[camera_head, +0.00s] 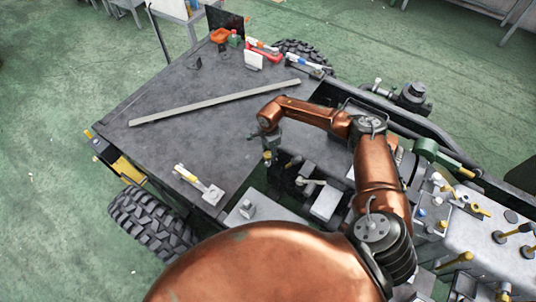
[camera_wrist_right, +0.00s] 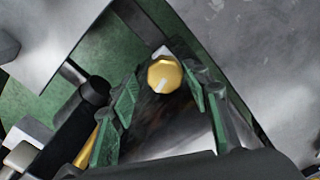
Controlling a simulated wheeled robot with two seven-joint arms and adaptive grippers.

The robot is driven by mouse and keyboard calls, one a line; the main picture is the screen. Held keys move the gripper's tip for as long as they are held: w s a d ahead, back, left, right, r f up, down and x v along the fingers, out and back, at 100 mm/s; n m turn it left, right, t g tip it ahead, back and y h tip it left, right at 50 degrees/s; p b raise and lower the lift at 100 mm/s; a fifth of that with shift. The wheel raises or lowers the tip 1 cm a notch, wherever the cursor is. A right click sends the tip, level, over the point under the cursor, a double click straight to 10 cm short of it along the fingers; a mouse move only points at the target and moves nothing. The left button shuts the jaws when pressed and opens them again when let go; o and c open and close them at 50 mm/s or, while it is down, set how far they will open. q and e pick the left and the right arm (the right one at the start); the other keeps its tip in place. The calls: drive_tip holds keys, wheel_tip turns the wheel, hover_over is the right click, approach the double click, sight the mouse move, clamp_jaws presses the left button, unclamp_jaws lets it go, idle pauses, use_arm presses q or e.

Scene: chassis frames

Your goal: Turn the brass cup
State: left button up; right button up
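The brass cup (camera_wrist_right: 164,75) is a small faceted yellow knob with a pale mark on its face. In the right wrist view it lies between the tips of my right gripper (camera_wrist_right: 160,100), whose green-padded fingers stand apart on either side with gaps to it. In the head view my right gripper (camera_head: 268,145) points down at the dark tabletop's front right edge, and the brass cup (camera_head: 268,157) shows as a small yellow spot just under it. My left gripper is not in either view.
The dark tabletop (camera_head: 185,125) carries a long grey bar (camera_head: 215,102). An orange item (camera_head: 224,36) and several small tools lie at its back. A small light fixture (camera_head: 200,184) sits at the front. Metal blocks and levers (camera_head: 312,185) stand close right of my right gripper.

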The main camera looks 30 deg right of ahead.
sight(268, 154)
drive_tip(key=shift+w+a, duration=0.15)
drive_tip(key=shift+w, duration=0.1)
drive_tip(key=shift+r, duration=0.2)
drive_tip(key=shift+r, duration=3.85)
